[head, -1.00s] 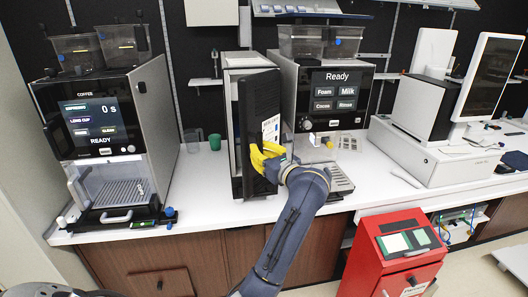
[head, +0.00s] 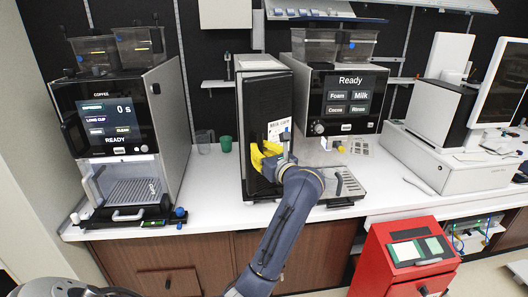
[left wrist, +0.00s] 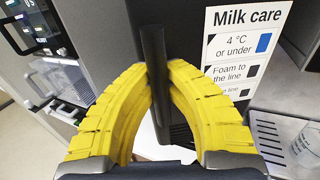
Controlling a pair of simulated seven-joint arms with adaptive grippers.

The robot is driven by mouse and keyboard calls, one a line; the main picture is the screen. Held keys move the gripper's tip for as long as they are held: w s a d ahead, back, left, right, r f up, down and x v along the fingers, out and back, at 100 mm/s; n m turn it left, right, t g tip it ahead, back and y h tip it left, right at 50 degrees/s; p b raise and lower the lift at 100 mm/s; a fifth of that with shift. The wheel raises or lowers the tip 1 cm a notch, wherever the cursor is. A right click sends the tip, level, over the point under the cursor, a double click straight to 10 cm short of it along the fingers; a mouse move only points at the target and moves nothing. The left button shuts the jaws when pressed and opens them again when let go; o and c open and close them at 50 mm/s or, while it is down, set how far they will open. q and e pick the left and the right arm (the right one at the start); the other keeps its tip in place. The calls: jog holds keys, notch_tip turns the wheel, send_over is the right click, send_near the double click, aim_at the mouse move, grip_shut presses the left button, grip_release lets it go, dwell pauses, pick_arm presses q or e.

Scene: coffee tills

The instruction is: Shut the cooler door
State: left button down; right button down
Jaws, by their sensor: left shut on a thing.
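The cooler (head: 260,62) is the narrow unit with a light top, standing between the two coffee machines. Its black door (head: 266,100) stands at the front, flush or nearly flush with the body; I cannot tell whether a small gap remains. My left gripper (head: 264,158), with yellow fingers, is at the door's front. In the left wrist view its fingers are shut on the dark upright door handle (left wrist: 155,85). A "Milk care" label (left wrist: 240,45) is on the door face right of the handle. My right gripper is not in view.
A coffee machine (head: 125,120) stands at left, another (head: 342,95) close right of the cooler with a drip tray (head: 345,185). A green cup (head: 226,144) and a clear jug (head: 204,141) stand left of the cooler. A red bin (head: 408,275) is at front right.

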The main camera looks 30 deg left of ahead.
aim_at(249, 144)
pick_arm(q)
jog(key=shift+s+a, duration=0.1)
jog(key=shift+a, duration=0.1)
jog(key=shift+s+a+x, duration=0.1)
jog(key=shift+s+x, duration=0.1)
jog(key=shift+x, duration=0.8)
jog(key=shift+s+a+x, duration=0.1)
jog(key=shift+s+x, duration=0.15)
jog(key=shift+x, duration=0.8)
jog(key=shift+w+a, duration=0.1)
jog(key=shift+a, duration=0.1)
jog(key=shift+x, duration=2)
jog(key=shift+w+a, duration=0.15)
